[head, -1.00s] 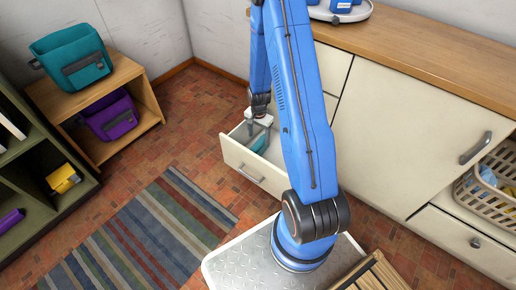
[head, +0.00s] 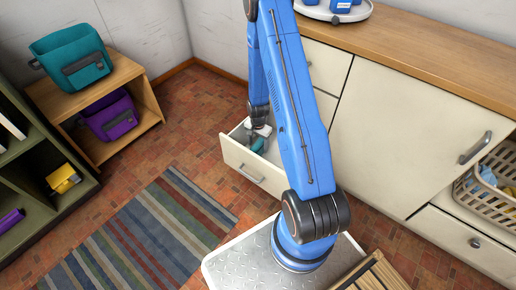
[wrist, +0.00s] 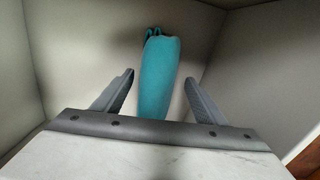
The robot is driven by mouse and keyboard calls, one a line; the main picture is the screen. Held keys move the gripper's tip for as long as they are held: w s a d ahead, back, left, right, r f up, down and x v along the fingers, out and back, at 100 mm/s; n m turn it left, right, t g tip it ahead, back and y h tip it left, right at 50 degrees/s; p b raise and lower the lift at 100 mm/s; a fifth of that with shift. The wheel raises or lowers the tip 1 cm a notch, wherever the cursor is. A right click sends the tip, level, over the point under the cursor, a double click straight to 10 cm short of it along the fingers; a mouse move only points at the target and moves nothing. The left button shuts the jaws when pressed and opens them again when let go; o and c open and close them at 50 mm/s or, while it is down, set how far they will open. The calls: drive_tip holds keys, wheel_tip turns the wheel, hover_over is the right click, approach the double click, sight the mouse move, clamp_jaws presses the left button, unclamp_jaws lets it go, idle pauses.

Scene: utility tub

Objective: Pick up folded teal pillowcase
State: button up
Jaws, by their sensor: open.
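The folded teal pillowcase (wrist: 158,78) lies in the open drawer (head: 243,170), seen as a narrow rounded bundle in the wrist view. A small part of the pillowcase (head: 258,144) shows in the head view, the rest hidden by my gripper and arm. My gripper (wrist: 152,90) is open, with one finger on each side of the pillowcase and a gap visible on both sides. In the head view my gripper (head: 257,141) points down into the drawer. I cannot tell how far its tips are above the drawer floor.
The drawer walls (wrist: 245,70) stand close around my gripper. A cabinet door (head: 400,120) and the wooden counter (head: 430,55) are to the right. A low shelf with teal (head: 72,58) and purple (head: 110,115) bins stands left. The striped rug (head: 140,235) is clear.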

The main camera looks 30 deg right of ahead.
drive_tip(key=c, duration=1.6)
